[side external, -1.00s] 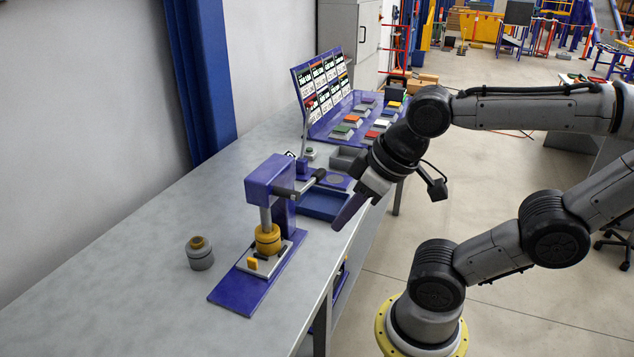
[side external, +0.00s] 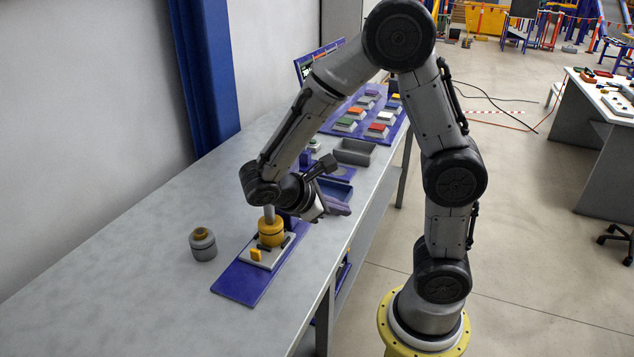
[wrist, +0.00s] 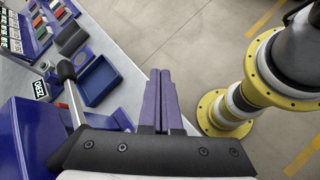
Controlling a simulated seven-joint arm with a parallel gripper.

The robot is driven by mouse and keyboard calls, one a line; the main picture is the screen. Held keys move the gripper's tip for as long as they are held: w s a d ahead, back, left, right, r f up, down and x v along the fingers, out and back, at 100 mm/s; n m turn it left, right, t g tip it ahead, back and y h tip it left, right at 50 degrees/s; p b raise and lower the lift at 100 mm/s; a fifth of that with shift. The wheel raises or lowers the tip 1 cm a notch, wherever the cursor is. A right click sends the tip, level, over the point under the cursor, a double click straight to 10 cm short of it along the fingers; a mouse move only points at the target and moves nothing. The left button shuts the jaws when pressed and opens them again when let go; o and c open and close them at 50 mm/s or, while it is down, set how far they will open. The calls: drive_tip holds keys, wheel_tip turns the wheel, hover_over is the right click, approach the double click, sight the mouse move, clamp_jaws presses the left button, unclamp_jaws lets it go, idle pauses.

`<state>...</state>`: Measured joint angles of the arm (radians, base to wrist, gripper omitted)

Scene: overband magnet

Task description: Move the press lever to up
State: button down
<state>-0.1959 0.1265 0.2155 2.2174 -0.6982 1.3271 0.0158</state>
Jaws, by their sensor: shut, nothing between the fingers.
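The press has a blue base plate (side external: 240,285) and a yellow cylinder (side external: 271,231) under its ram. My arm hides the press head and most of the lever in the side view. The wrist view shows the blue press head (wrist: 30,135) at lower left. The press lever, with a pale rod (wrist: 74,104) and black knob (wrist: 66,70), sticks out beyond it. I cannot tell its exact angle. My gripper (wrist: 161,74) is shut and empty, its purple fingers to the right of the lever and apart from it. In the side view my gripper (side external: 346,211) is beside the press.
A blue tray (wrist: 100,80) lies beyond the lever on the bench (side external: 120,260). A grey bin (side external: 355,152) and a panel of coloured blocks (side external: 372,120) are further back. A grey cylinder (side external: 203,246) stands left of the press. The bench's front left is clear.

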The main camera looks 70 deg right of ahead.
drive_tip(key=w+d+f+n+t+h, duration=0.1)
drive_tip(key=w+f+n+t+h, duration=0.4)
drive_tip(key=w+f+n+h, duration=0.45)
drive_tip(key=d+r+n, duration=0.1)
drive_tip(key=d+r, duration=0.5)
drive_tip(key=d, duration=0.4)
drive_tip(key=shift+w+d+r, duration=0.15)
drive_tip(key=shift+w+d, duration=0.1)
drive_tip(key=shift+w, duration=0.1)
